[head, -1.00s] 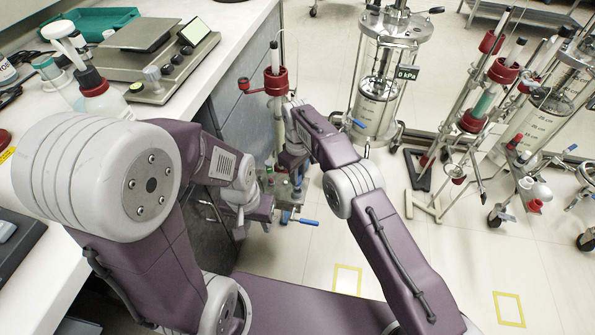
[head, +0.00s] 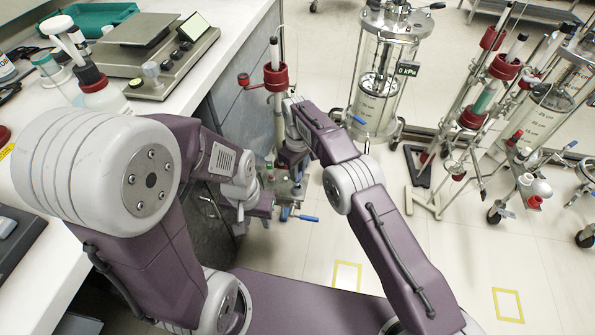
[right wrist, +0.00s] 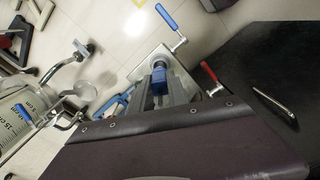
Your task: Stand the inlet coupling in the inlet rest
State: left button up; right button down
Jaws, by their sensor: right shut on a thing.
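My right gripper (right wrist: 160,82) is shut on a small blue piece (right wrist: 159,88), which looks like the inlet coupling. A round dark part with a blue rim shows just beyond the fingertips, over a pale metal plate (right wrist: 143,66). Whether the piece touches anything there cannot be told. In the head view my right wrist (head: 292,150) points down over the valve fittings, and its jaws are mostly hidden. My left gripper (head: 238,210) hangs low beside the bench, and its fingers are too small to read. I cannot clearly make out the inlet rest.
A blue-handled valve (head: 300,217) sits beside the grippers. A red-collared column (head: 276,82) stands behind my right wrist. A glass vessel (head: 380,90) and a red-clamped column stand (head: 480,110) are to the right. The bench (head: 165,120) bounds the left; floor is open at lower right.

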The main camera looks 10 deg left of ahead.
jog(key=shift+f, duration=1.6)
jog(key=c, duration=1.2)
grip_release()
notch_tip(320, 180, up, 7)
jog(key=shift+r, duration=0.2)
